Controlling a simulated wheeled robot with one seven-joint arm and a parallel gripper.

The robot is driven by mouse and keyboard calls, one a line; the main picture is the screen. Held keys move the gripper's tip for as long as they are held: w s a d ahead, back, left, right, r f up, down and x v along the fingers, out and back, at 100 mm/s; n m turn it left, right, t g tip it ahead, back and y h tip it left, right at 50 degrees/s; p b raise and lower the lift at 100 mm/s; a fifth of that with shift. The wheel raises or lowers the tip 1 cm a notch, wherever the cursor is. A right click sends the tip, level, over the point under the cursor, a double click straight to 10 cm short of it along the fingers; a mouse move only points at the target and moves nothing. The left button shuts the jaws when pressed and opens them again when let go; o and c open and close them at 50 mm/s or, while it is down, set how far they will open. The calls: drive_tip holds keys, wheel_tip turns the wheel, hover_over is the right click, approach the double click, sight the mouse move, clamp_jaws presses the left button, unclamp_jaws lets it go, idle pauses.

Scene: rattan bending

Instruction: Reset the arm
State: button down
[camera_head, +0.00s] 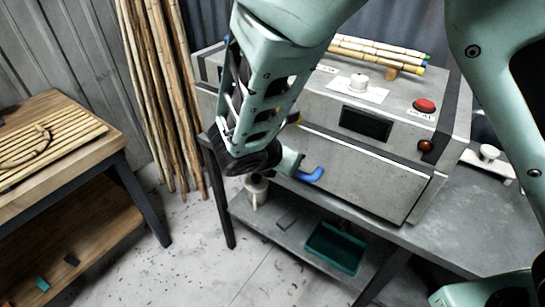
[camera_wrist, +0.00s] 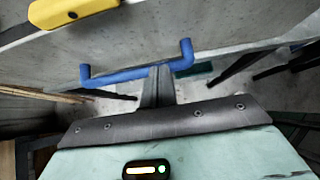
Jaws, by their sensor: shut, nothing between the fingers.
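My arm comes down from the top of the head view, in front of the grey steel box (camera_head: 365,165). My gripper (camera_head: 292,164) is at the blue handle (camera_head: 313,175) on the box's front. In the wrist view the fingers of my gripper (camera_wrist: 160,72) are shut together with nothing between them. Their tips overlap the blue handle's bar (camera_wrist: 120,76) in that view; I cannot tell whether they touch it. The arm hides the left part of the box in the head view.
The box has a red button (camera_head: 424,105) and bamboo poles (camera_head: 380,48) on top. A yellow grip (camera_wrist: 72,11) shows close by in the wrist view. A green tray (camera_head: 335,248) sits on the lower shelf.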

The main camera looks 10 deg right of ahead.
drive_tip(key=v, duration=0.7)
drive_tip(key=s+d+r+m+g+y, duration=0.1)
drive_tip(key=s+d+m+g+y, duration=0.2)
drive_tip(key=s+m, duration=0.7)
drive_tip(key=s+d+r+m+g+y, duration=0.2)
drive_tip(key=s+d+m, duration=0.4)
drive_tip(key=s+m, duration=0.4)
drive_tip(key=shift+g+y+b, duration=0.45)
drive_tip(key=shift+g+y, duration=0.35)
drive_tip(key=shift+g, duration=0.3)
drive_tip(key=shift+r, duration=0.1)
